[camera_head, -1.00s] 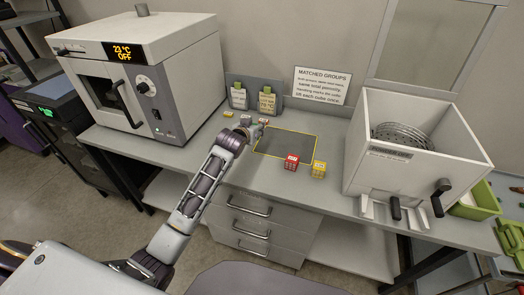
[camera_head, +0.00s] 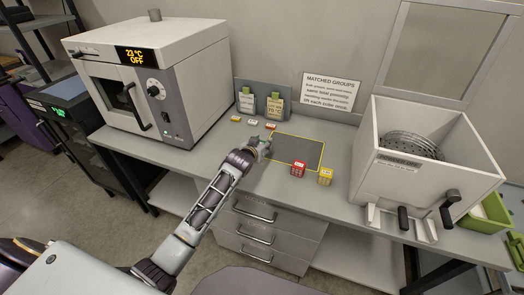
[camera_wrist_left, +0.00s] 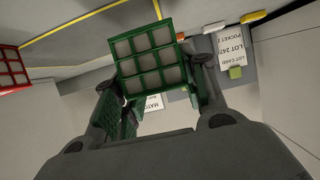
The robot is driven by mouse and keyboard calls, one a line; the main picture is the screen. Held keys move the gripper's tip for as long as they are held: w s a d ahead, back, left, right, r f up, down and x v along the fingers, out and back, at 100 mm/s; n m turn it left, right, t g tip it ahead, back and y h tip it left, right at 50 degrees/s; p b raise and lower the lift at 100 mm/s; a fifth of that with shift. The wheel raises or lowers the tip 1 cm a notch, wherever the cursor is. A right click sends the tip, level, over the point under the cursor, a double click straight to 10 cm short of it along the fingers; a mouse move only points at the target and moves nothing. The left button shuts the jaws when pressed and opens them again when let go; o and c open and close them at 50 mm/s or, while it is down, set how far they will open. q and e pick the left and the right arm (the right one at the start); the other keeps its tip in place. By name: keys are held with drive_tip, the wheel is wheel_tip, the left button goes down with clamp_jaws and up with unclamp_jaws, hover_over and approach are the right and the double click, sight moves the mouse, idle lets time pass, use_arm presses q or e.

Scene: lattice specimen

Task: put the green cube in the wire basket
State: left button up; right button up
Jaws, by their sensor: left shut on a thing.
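The green cube (camera_wrist_left: 150,60) is an open lattice block with pale cells, seen close up in the left wrist view. My left gripper (camera_wrist_left: 155,88) is shut on it, with a finger on each side. In the head view my left gripper (camera_head: 263,147) is over the left edge of the dark mat, and the cube is mostly hidden there. The round metal wire basket (camera_head: 410,146) sits inside an open-topped white box at the right, well away from the gripper. My right gripper is not in view.
A red cube (camera_head: 298,170) and a yellow cube (camera_head: 325,176) stand at the front right of the yellow-edged mat (camera_head: 303,147). The white box (camera_head: 402,183) has tall walls and front handles. A grey oven (camera_head: 150,75) stands at the left. Cards and a sign stand behind.

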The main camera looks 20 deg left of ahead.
use_arm(q)
drive_tip(key=shift+f, duration=1.85)
drive_tip(key=shift+f, duration=0.1)
drive_tip(key=o, duration=1)
drive_tip(key=shift+v, duration=5.8)
drive_tip(key=shift+s+r, duration=0.15)
drive_tip(key=shift+r, duration=0.1)
drive_tip(key=shift+o, duration=0.5)
